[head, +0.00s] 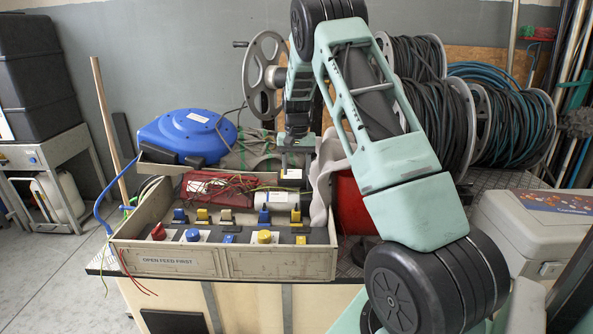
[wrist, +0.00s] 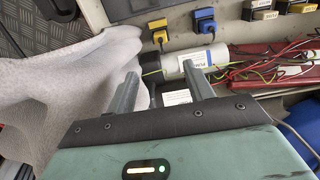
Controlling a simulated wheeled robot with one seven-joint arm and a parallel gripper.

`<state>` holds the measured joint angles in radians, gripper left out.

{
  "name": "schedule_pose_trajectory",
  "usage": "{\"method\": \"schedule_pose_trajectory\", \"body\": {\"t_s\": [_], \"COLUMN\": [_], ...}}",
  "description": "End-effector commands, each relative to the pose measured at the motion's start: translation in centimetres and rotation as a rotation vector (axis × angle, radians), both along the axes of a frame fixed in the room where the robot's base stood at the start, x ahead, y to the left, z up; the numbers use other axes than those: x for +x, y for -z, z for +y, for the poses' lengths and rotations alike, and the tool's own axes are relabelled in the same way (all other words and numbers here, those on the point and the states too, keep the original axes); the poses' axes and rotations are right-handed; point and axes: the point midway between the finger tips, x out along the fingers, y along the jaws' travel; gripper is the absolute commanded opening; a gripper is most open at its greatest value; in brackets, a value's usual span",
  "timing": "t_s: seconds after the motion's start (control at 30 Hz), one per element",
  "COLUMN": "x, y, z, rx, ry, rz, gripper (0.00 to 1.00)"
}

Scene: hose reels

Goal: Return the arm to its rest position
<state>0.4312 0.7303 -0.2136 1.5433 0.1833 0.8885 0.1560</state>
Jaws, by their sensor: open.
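My gripper (head: 294,165) hangs in the head view over the back right part of a beige control box (head: 180,263) labelled "OPEN FEED FIRST". My arm reaches up and over from the lower right. In the wrist view my gripper (wrist: 165,92) has its two fingers apart, with a small white label and a dark part showing between and beyond them. A white cylinder (wrist: 198,60) with a label lies just ahead of the fingers; it also shows in the head view (head: 276,199). I see nothing clearly held. The fingertips are small in the head view.
A pale cloth (wrist: 62,85) lies close beside the fingers. A red tray (head: 215,188) with loose wires sits in the box. A blue hose reel (head: 187,134) stands behind left, cable reels (head: 455,110) behind right. A beige case (head: 535,225) stands at the right.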

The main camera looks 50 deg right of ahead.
Motion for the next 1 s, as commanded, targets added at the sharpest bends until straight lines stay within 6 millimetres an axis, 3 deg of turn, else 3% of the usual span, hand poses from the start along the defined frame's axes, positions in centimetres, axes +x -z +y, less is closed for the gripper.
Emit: {"method": "schedule_pose_trajectory", "body": {"t_s": [0.43,0.53,0.67,0.77,0.87,1.0], "x": [0.0,0.7,1.5,1.2,-0.3,-4.4], "y": [0.0,-0.6,-2.1,-3.5,-4.8,-6.4], "z": [0.1,2.8,10.0,17.3,24.4,33.6], "rx": [0.001,0.014,0.046,0.075,0.098,0.120], "ry": [-0.002,-0.049,-0.178,-0.315,-0.462,-0.682], "rz": [-0.001,-0.010,-0.029,-0.043,-0.053,-0.060], "gripper": [0.52,0.52,0.52,0.52,0.52,0.52]}}
